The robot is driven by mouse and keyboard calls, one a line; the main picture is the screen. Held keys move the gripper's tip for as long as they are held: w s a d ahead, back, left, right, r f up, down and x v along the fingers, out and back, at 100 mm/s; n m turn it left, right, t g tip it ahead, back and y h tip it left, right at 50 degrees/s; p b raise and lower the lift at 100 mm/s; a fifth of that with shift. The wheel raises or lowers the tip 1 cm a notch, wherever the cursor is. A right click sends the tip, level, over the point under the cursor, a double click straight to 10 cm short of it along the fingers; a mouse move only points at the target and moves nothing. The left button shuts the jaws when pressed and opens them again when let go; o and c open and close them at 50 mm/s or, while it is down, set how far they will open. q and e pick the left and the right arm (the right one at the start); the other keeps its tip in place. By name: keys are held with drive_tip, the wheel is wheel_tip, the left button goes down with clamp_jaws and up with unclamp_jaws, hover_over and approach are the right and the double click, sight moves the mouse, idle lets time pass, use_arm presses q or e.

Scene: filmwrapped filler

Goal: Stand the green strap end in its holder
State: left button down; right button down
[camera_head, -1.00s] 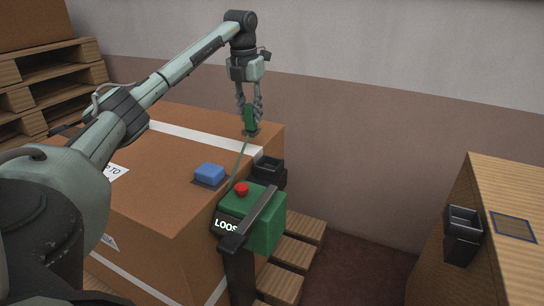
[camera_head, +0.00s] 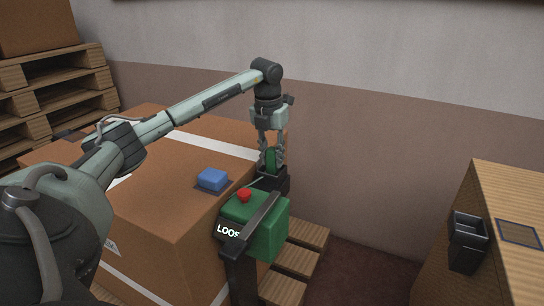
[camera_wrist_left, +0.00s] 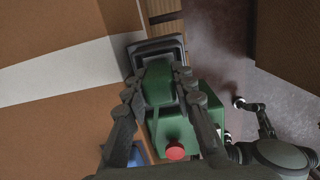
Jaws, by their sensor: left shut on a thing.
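My left gripper (camera_head: 270,152) is shut on the green strap end (camera_head: 270,160), which hangs upright between its fingers. The strap end is at the mouth of a black holder (camera_head: 275,183) beside the green tensioner; its lower part is hidden there, and I cannot tell how deep it sits. In the left wrist view the strap end (camera_wrist_left: 157,85) lies between both fingers, with the black holder (camera_wrist_left: 155,48) just beyond it. Dark arm parts at the right of that view look like my right gripper (camera_wrist_left: 236,120), small and unclear.
The green tensioner (camera_head: 268,237) with a red button (camera_head: 244,195) stands right in front of the holder. A blue block (camera_head: 212,180) lies on the big carton (camera_head: 150,205). Another black bin (camera_head: 468,242) hangs on the wooden cabinet (camera_head: 510,185) at right.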

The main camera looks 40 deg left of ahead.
use_arm(q)
drive_tip(key=shift+f, duration=0.15)
drive_tip(key=c, duration=1.3)
unclamp_jaws()
drive_tip(key=shift+o, duration=0.2)
drive_tip(key=r, duration=0.7)
drive_tip(key=s+r, duration=0.1)
drive_tip(key=r, duration=0.3)
drive_tip(key=shift+s+d+r+p, duration=0.1)
drive_tip(key=shift+d+r+p, duration=0.15)
drive_tip(key=shift+p, duration=0.1)
drive_tip(key=shift+s+r, duration=0.1)
drive_tip(key=shift+r, duration=0.25)
use_arm(e)
wheel_tip(320, 180, down, 2)
drive_tip(key=shift+s+a+f, duration=0.1)
drive_tip(key=shift+f, duration=0.05)
